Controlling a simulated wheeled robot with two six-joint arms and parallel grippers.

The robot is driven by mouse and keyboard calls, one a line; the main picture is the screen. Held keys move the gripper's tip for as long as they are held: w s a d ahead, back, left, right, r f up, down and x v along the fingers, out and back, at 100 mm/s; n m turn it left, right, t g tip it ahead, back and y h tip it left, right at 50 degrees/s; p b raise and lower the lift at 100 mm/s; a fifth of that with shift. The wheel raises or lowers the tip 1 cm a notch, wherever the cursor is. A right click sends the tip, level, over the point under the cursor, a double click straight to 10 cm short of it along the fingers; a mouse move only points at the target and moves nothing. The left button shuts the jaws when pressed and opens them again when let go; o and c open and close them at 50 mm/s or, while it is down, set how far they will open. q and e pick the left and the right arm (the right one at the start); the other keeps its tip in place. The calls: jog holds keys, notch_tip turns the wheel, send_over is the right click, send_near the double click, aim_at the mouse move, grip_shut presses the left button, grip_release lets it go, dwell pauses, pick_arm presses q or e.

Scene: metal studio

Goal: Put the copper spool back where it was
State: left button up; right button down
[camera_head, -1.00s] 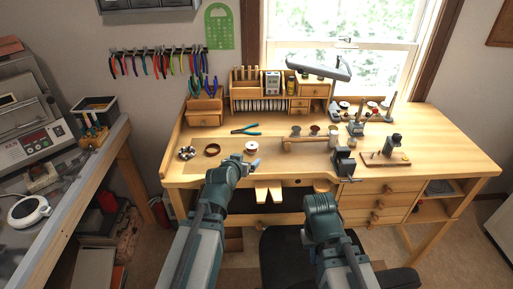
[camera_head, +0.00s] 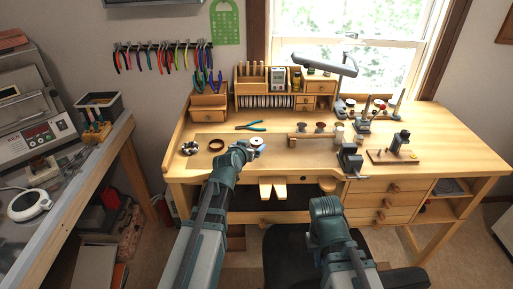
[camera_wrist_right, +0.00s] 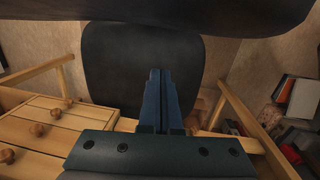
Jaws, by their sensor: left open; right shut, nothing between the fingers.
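The copper spool (camera_head: 257,140) stands on the left half of the workbench; its pale top shows and its lower part is hidden by my left gripper. My left gripper (camera_head: 254,150) is open right at the spool, its fingers reaching the near side. I cannot tell whether they touch it. Other spools (camera_head: 320,127) stand in a row by a low wooden rail (camera_head: 312,140) to the right. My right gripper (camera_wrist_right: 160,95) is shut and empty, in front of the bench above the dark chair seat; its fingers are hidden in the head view.
A brown ring (camera_head: 217,145), a beaded ring (camera_head: 189,148) and teal pliers (camera_head: 251,126) lie near the spool. A bench vise (camera_head: 350,160) stands at the right front edge. The chair (camera_wrist_right: 130,60) is close below my right gripper. Clear wood lies between spool and rail.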

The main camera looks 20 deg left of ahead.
aim_at(256, 142)
pick_arm(q)
jog(key=shift+f+b+x, duration=0.2)
jog(key=shift+b+x, duration=0.9)
jog(key=shift+x, duration=1.55)
jog(key=shift+w+f, duration=0.1)
jog(key=shift+w, duration=0.15)
jog(key=shift+s, duration=0.1)
jog(key=shift+c, duration=0.3)
grip_shut()
notch_tip(256, 142, up, 10)
jog(key=p, duration=1)
